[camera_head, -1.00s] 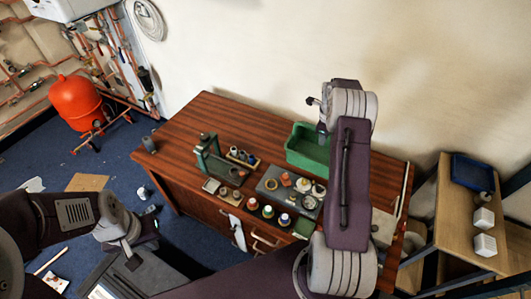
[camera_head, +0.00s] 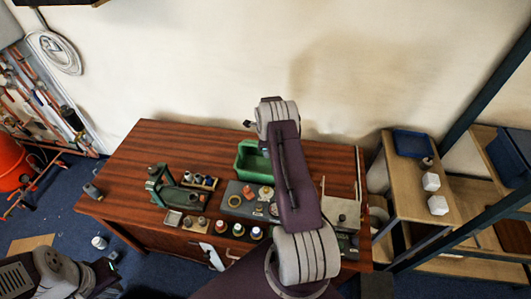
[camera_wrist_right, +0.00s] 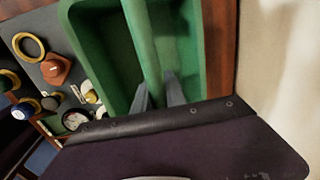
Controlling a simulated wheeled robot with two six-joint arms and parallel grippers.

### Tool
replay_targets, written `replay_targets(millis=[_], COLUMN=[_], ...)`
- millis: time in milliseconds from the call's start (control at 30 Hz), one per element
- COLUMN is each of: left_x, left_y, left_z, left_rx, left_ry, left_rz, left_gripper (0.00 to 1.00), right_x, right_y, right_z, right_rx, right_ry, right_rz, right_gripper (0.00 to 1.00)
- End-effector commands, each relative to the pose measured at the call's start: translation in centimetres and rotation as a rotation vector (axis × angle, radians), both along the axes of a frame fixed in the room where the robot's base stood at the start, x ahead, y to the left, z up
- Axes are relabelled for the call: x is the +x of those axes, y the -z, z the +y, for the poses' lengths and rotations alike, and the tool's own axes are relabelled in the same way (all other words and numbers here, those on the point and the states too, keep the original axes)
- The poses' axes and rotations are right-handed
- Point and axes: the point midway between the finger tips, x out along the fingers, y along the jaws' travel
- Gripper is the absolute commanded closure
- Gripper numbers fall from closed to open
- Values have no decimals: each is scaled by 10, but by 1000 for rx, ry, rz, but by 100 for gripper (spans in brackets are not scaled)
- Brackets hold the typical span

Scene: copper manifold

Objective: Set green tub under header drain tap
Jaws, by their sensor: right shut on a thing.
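The green tub (camera_head: 250,158) is at the back of the wooden bench in the head view, partly hidden behind my right arm. In the right wrist view, the tub (camera_wrist_right: 100,35) fills the upper middle, and a green bar runs across its open top. My right gripper (camera_wrist_right: 160,95) has a finger on each side of that bar and is shut on it. I cannot tell whether the tub touches the bench. My left gripper (camera_head: 108,275) is at the lower left of the head view, away from the tub; its fingers are unclear. I cannot pick out the header drain tap.
The bench (camera_head: 120,190) holds a green press (camera_head: 158,185), a grey tray (camera_head: 240,200) and several small jars in front of the tub. Copper pipes and a red vessel (camera_head: 12,165) are at the far left. Wooden shelves (camera_head: 405,180) stand at right.

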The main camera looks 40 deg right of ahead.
Motion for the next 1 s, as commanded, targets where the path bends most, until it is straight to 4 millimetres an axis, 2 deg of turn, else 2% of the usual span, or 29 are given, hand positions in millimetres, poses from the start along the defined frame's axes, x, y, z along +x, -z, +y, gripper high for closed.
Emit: replay_targets(millis=[100, 433, 467, 500, 533, 833, 1000], left_x=[0, 0, 0, 0, 0, 0, 0], left_y=[-3, 2, 1, 0, 0, -1, -1], left_z=[0, 0, 0, 0, 0, 0, 0], left_rx=[0, 0, 0, 0, 0, 0, 0], left_ry=[0, 0, 0, 0, 0, 0, 0], left_rz=[0, 0, 0, 0, 0, 0, 0], left_gripper=[100, 100, 100, 100, 100, 100, 100], right_x=[1, 1, 0, 0, 0, 0, 0], right_y=[11, 17, 16, 15, 15, 14, -3], right_z=[0, -1, 0, 0, 0, 0, 1], right_rx=[-2, -2, -1, -1, -2, -2, -3], right_ry=[0, 0, 0, 0, 0, 0, 0], right_rz=[-3, -3, -2, -2, -1, -1, -4], right_gripper=[100, 100, 79, 68, 62, 62, 62])
